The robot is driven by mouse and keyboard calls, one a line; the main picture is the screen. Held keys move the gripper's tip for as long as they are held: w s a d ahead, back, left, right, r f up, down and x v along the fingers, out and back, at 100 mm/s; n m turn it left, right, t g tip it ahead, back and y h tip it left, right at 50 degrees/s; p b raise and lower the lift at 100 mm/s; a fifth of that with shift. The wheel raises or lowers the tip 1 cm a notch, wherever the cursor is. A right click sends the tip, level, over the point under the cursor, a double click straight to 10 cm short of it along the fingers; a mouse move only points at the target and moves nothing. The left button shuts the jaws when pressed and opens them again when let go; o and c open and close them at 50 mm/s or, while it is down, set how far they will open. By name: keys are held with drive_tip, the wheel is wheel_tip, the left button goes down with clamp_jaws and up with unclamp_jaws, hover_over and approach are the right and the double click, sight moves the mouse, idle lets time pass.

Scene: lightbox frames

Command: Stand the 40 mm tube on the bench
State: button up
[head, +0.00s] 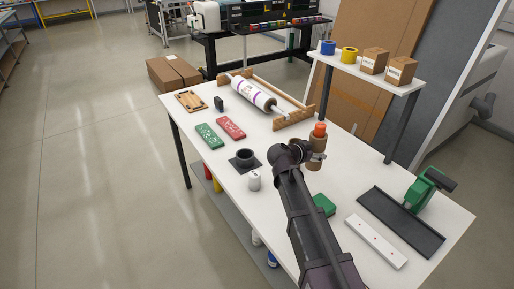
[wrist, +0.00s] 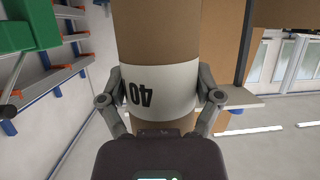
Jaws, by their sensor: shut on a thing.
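The brown cardboard tube (head: 317,145) is in my gripper (head: 314,156), near the middle of the white bench (head: 365,172). It looks about upright, with an orange end on top. In the wrist view the tube (wrist: 158,35) fills the middle, and its white label with "40" reads upside down. The two fingers of my gripper (wrist: 160,88) are shut on its sides at the label. I cannot tell whether the tube's lower end touches the bench; in the wrist view my gripper's body hides part of it.
Beside my arm are a white cylinder (head: 254,181), a black ring-shaped holder (head: 245,159) and a green block (head: 324,205). A black tray (head: 401,222) and white strip (head: 376,241) lie at right. A raised shelf (head: 365,72) and roll cradle (head: 294,118) stand behind.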

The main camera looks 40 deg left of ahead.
sight(314, 167)
drive_tip(key=shift+d, duration=0.1)
drive_tip(key=shift+s+f, duration=0.1)
drive_tip(key=shift+f, duration=0.1)
drive_tip(key=s+a+f+n+y+b, duration=0.1)
drive_tip(key=s+a+f+b, duration=0.4)
drive_tip(key=s+a, duration=0.4)
drive_tip(key=s+b, duration=0.1)
drive_tip(key=s, duration=0.2)
drive_tip(key=shift+a+f+n+t+y, duration=0.15)
drive_tip(key=shift+f+n+t+y, duration=0.15)
drive_tip(key=shift+y, duration=0.1)
drive_tip(key=shift+w, duration=0.1)
drive_tip(key=w+d, duration=0.3)
drive_tip(key=w, duration=0.1)
drive_tip(key=w+d+f+b, duration=0.1)
drive_tip(key=w+d, duration=0.2)
drive_tip(key=w, duration=0.1)
drive_tip(key=w+d, duration=0.3)
drive_tip(key=w, duration=0.1)
drive_tip(key=shift+w+d+f, duration=0.25)
drive_tip(key=shift+w+d, duration=0.05)
drive_tip(key=shift+w, duration=0.1)
drive_tip(key=shift+b, duration=0.3)
